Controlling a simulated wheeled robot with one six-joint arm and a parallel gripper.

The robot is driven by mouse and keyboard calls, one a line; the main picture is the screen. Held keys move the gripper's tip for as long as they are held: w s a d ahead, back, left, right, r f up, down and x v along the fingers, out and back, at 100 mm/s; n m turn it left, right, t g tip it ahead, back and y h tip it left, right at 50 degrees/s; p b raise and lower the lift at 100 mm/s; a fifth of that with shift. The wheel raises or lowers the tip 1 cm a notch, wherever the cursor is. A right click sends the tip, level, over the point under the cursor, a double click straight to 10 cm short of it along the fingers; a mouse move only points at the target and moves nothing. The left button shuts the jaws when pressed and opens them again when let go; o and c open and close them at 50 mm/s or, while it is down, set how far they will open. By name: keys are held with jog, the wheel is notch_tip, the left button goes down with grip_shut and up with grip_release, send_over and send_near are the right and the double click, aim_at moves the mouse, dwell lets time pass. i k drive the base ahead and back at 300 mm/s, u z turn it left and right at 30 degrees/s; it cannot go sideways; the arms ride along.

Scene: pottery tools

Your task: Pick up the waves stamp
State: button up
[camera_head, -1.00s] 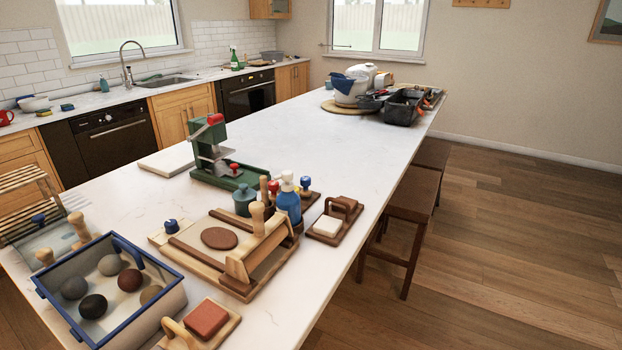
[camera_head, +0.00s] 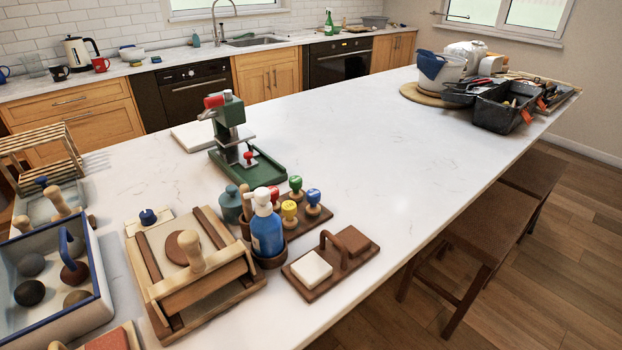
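Several stamps with round wooden bases and coloured knobs stand on a brown wooden stand (camera_head: 322,222) in the middle of the worktop: a green-topped stamp (camera_head: 295,184), a blue-topped stamp (camera_head: 313,198) and a yellow-topped stamp (camera_head: 289,211), plus a red one partly behind the blue pump bottle (camera_head: 265,228). Another dark-blue-knobbed stamp (camera_head: 148,217) sits on a pale card at the left. The stamp faces are hidden, so I cannot tell which is the waves stamp. My gripper is not in view.
The blue bottle stands close in front of the stamps. A slab frame (camera_head: 165,326), a board with a handle (camera_head: 321,291), a green press (camera_head: 262,168) and a blue-rimmed box (camera_head: 98,262) stand around. The white worktop (camera_head: 400,150) is clear to the right. Stools (camera_head: 480,236) stand alongside.

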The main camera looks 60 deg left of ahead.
aim_at(295, 181)
jog(key=u, duration=0.35)
jog(key=i, duration=0.65)
jog(key=u, duration=1.1)
jog(key=i, duration=0.55)
jog(key=u, duration=0.55)
